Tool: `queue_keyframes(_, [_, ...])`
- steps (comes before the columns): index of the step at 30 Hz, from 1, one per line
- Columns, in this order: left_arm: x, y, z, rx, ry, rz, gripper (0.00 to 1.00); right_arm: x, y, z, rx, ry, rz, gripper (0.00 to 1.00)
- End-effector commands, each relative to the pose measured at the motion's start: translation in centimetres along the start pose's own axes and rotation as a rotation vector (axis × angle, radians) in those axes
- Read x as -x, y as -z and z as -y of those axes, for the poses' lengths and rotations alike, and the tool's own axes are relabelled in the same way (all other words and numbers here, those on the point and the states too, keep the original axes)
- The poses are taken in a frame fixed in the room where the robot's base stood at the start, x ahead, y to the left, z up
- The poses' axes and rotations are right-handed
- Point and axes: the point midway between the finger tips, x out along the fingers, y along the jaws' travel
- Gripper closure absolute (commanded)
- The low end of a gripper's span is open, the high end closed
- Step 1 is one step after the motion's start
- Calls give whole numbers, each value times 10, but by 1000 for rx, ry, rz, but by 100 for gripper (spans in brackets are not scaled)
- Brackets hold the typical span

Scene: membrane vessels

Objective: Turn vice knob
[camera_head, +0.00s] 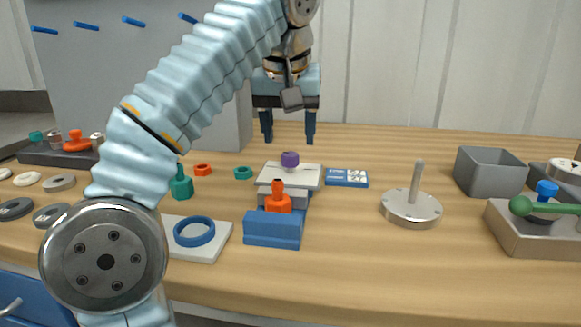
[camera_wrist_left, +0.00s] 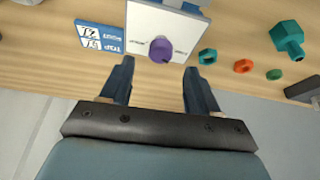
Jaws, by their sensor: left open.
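The vice (camera_head: 273,228) stands near the middle of the table, with a blue front block and a pale top plate. A purple knob (camera_head: 290,159) sits on that plate; an orange part (camera_head: 278,198) stands in front of it. My left gripper (camera_head: 288,136) hangs above and behind the vice, its fingers pointing down, open and empty. In the left wrist view the purple knob (camera_wrist_left: 161,49) lies on the white plate (camera_wrist_left: 140,25), ahead of and between the two open fingers (camera_wrist_left: 158,80), apart from them. My right gripper is not in view.
A blue card (camera_head: 346,178) lies right of the vice. A metal disc with a post (camera_head: 411,206), a grey bin (camera_head: 490,171) and a fixture with a green-balled lever (camera_head: 530,235) stand farther right. A white plate with a blue ring (camera_head: 208,252) and green and orange nuts lie left.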

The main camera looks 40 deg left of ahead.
Motion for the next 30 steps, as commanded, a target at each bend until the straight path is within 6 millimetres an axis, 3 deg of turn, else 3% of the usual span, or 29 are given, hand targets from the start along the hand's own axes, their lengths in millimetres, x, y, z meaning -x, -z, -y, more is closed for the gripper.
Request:
queue_keyframes(1, [-16,-2,1,2,2,2,39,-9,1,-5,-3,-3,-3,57])
queue_keyframes(7, [-41,-1,1,0,1,1,39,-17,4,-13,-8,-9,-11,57])
queue_keyframes(19, [-47,0,0,0,-1,0,39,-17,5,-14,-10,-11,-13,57])
queue_keyframes(30, [-47,0,0,0,-1,0,95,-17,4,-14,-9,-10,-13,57])
